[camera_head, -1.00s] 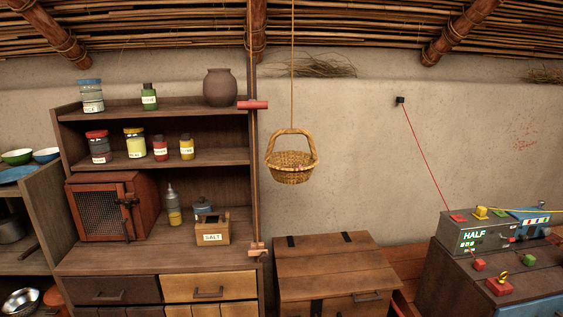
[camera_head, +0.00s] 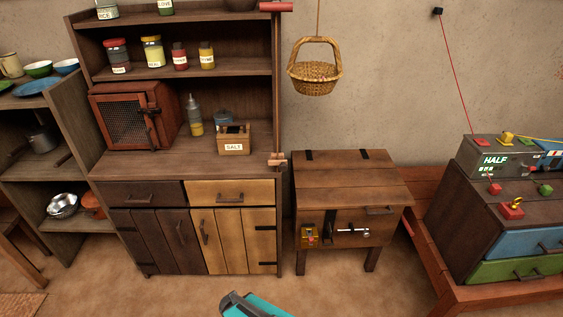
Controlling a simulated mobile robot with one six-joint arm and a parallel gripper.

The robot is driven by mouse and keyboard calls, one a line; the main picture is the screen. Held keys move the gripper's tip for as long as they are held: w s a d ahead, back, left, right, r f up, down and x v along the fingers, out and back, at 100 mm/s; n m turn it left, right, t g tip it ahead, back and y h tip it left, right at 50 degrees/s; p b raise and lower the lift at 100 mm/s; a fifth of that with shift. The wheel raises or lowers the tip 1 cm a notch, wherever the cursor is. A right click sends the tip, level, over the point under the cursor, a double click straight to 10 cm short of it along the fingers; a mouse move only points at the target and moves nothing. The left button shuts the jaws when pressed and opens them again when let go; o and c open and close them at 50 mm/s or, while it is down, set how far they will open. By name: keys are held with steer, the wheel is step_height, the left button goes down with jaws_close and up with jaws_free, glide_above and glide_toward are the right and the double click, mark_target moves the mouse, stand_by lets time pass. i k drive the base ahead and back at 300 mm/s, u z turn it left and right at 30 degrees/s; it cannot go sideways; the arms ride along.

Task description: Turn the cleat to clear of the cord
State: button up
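A small light-wood piece that looks like the cleat (camera_head: 277,160) is on the right-hand post of the tall cupboard, just above the drawer level. A red bar (camera_head: 277,6) is on the same post at the top edge. A thin line, perhaps the cord, runs down the post between them; I cannot tell how it lies on the cleat. A wicker basket (camera_head: 315,70) hangs from a cord (camera_head: 318,18) right of the cupboard. A teal and dark part of my arm shows at the bottom edge, well below the cleat. My gripper's fingers do not show.
A wooden chest (camera_head: 350,180) with a latch on its front stands right of the cupboard. The cupboard (camera_head: 188,170) holds jars, a mesh-front box and a salt box (camera_head: 233,142). A drawer unit (camera_head: 510,215) stands far right. Bare floor (camera_head: 190,296) lies in front.

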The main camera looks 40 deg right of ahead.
mark_target(283, 163)
steer(key=z, duration=0.2)
steer(key=k, duration=1.1)
steer(key=u, duration=0.75)
steer(key=i, duration=1)
steer(key=u, duration=0.05)
